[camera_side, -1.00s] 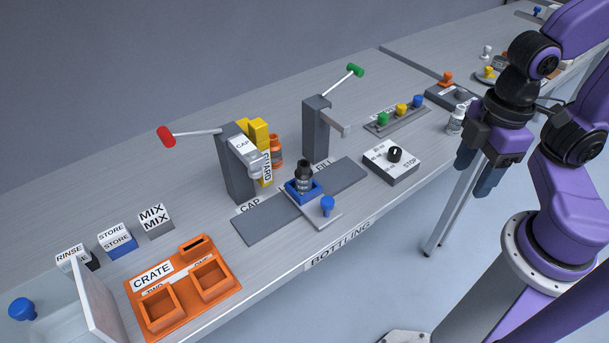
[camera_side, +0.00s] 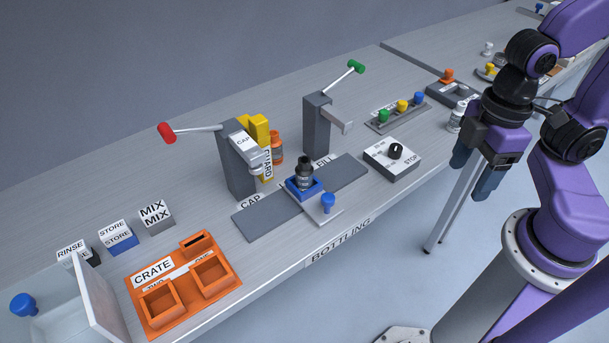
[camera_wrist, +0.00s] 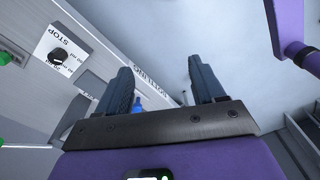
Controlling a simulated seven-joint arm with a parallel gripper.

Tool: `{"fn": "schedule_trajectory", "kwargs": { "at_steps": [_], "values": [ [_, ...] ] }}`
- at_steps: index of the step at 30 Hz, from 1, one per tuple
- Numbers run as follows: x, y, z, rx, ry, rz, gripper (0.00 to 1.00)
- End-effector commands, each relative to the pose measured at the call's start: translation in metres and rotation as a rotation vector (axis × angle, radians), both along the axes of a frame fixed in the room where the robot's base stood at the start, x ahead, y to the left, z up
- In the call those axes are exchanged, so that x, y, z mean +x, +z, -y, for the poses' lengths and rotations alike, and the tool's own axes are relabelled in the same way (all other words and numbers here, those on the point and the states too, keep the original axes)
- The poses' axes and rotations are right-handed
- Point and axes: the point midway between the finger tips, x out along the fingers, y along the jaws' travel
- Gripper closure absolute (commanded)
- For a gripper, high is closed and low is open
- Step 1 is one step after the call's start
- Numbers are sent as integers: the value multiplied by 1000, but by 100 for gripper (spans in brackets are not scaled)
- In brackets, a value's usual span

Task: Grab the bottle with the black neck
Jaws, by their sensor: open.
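My gripper (camera_side: 474,178) is in the side view at the right, beyond the bench's front edge and well apart from the bottle. Its fingers are spread and empty; they also show in the wrist view (camera_wrist: 163,82). In the wrist view I cannot make out the bottle.
The capping post (camera_side: 237,165) with a red-ended lever and the filling post (camera_side: 317,125) with a green-ended lever stand behind the track. A STOP dial box (camera_side: 378,165) is right of it. A white bottle (camera_side: 455,118) stands near my gripper. An orange crate (camera_side: 215,305) is front left.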

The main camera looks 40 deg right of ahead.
Motion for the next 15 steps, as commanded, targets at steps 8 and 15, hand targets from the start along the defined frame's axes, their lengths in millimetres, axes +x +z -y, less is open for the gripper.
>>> {"fn": "schedule_trajectory", "kwargs": {
  "at_steps": [8,15],
  "values": [
    [7,-20,-112,287,-182,-93,32],
    [44,-41,-202,501,-507,-34,32]
  ]
}}
